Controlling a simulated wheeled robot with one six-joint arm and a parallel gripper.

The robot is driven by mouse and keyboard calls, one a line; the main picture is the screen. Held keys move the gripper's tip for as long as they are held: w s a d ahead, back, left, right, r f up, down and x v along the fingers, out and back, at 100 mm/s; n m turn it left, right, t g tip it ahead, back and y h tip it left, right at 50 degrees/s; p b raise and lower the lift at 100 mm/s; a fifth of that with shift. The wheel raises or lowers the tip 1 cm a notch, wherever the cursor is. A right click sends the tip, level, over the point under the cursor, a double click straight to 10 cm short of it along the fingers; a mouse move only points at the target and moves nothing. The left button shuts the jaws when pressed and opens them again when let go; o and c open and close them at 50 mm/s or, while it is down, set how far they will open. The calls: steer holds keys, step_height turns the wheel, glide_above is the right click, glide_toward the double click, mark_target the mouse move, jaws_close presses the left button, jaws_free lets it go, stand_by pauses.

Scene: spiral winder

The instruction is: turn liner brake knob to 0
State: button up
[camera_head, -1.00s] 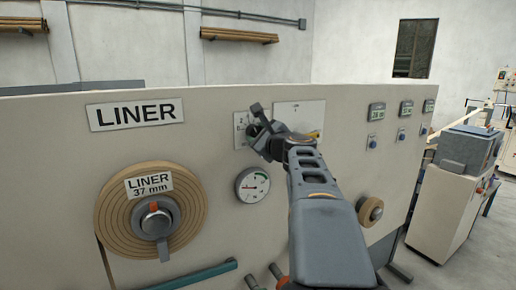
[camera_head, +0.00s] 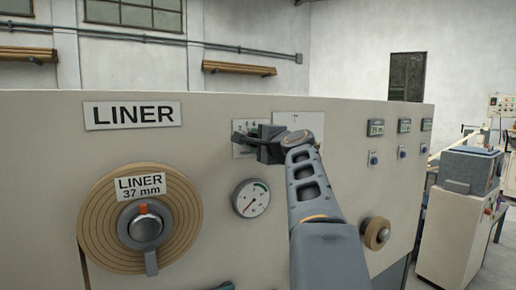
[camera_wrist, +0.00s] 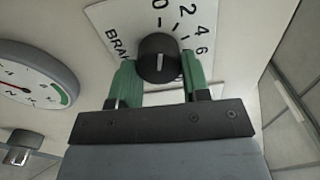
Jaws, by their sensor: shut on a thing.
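The liner brake knob (camera_wrist: 160,52) is black and round, with a white line on its face. It sits on a white scale plate (camera_wrist: 118,14) with 0, 2, 4 and 6 and partly hidden "BRAKE" lettering. In the wrist view the white line runs nearly upright, in line with the tick under 0; I cannot tell which end is the pointer. My gripper (camera_wrist: 159,76) is shut on the knob, one green finger on each side. In the head view my gripper (camera_head: 258,142) covers the knob and part of the plate (camera_head: 243,127).
A pressure gauge (camera_head: 251,198) is just below left of my gripper. The liner roll (camera_head: 100,220) with a grey hub is at the left. A white panel (camera_head: 301,122) is behind my wrist. A small roll (camera_head: 376,233) sticks out at the right. Displays (camera_head: 376,128) line the upper right.

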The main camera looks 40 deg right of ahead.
steer(key=shift+n, duration=0.4)
steer(key=o, duration=0.9)
steer(key=shift+o, duration=0.2)
steer(key=s+a+b, duration=0.2)
steer(key=s, duration=1.1)
steer(key=shift+s, duration=0.35)
steer(key=shift+r, duration=0.1)
